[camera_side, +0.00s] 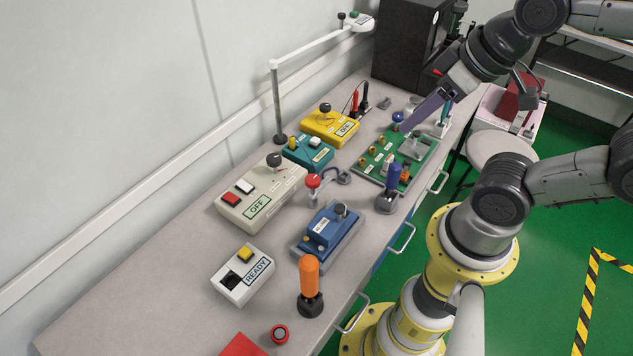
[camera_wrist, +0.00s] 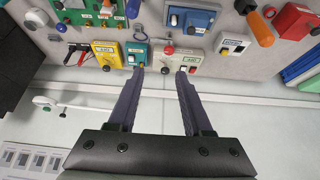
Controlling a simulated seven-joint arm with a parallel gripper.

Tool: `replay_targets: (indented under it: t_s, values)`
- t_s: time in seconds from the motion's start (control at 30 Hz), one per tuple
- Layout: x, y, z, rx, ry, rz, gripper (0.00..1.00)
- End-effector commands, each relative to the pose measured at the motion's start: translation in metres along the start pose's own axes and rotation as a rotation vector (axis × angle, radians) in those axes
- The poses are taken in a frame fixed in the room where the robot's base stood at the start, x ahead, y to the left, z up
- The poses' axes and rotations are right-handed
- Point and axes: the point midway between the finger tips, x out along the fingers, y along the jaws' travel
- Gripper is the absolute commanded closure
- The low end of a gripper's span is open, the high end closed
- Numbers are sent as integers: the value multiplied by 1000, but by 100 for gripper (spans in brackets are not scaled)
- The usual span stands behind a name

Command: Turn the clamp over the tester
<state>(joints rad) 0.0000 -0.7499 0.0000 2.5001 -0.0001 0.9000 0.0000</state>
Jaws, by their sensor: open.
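A blue tester (camera_side: 325,231) sits on a grey plate mid-bench; it also shows in the wrist view (camera_wrist: 192,18). An upright clamp with an orange handle (camera_side: 309,272) stands in front of it, and one with a blue handle (camera_side: 393,176) stands behind it to the right. A red-knobbed lever (camera_side: 313,181) stands between the blue tester and a beige box (camera_side: 256,194) marked OFF. Which clamp belongs to the tester is unclear. My gripper (camera_wrist: 158,72) is open and empty, its fingers spread. In the side view my gripper (camera_side: 404,123) hangs over the far end, above the green board.
A green board (camera_side: 373,166) with brass parts lies under my gripper. A yellow box (camera_side: 331,127), a teal box (camera_side: 308,151) and a white READY box (camera_side: 242,274) stand along the bench. Bare bench lies at the left front.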

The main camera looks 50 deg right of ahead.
Motion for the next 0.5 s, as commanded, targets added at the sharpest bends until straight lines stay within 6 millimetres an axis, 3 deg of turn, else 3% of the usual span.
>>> replay_targets:
  t_s: [0.03,0.13,0.27,0.5]
  values:
    - [0,0,0,0,0,0,45]
    - [0,0,2,-22,-10,0,27]
    - [-14,4,-8,-103,-25,15,26]
    - [-21,6,-58,-278,-165,26,26]
